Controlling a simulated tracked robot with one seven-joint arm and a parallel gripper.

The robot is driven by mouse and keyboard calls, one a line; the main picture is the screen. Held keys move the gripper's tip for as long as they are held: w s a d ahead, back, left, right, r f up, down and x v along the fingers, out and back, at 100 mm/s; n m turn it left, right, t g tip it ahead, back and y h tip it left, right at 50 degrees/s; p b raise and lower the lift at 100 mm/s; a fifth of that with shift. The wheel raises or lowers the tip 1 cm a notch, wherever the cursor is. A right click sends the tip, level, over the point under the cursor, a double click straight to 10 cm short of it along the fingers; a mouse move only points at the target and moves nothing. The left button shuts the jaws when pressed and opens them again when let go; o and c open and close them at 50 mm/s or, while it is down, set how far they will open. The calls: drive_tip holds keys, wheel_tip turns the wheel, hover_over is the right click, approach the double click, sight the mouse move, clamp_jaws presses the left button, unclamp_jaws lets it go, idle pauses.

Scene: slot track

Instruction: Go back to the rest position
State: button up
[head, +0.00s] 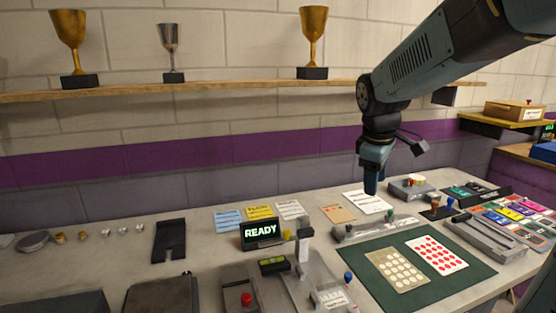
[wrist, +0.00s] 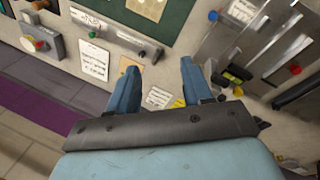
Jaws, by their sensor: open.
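My gripper (head: 371,183) hangs from my arm over the back of the table, pointing down, to the right of the picture's middle. In the wrist view my gripper (wrist: 158,82) shows two blue fingers set wide apart with nothing between them. The gripper is open and empty. Below the fingers lie a white paper sheet (head: 367,202) and a tan card (head: 338,214) on the table. In the head view the two fingers overlap, so the gap between them is hidden there.
A dark green mat (head: 463,279) with a tan dotted card (head: 402,269) and a red-dotted card (head: 437,255) lies at the front right. A lit READY display (head: 261,233) stands mid-table. A wooden shelf (head: 220,86) with three cups runs along the wall. Colored cards (head: 511,211) lie at right.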

drive_tip(key=s+m+t+y, duration=0.1)
drive_tip(key=s+m+t, duration=0.1)
drive_tip(key=s+m, duration=0.8)
drive_tip(key=s+r, duration=0.1)
drive_tip(key=s, duration=0.6)
drive_tip(key=shift+s+d+t+y, duration=0.15)
drive_tip(key=shift+d+t+y, duration=0.15)
drive_tip(key=shift+d+t, duration=0.1)
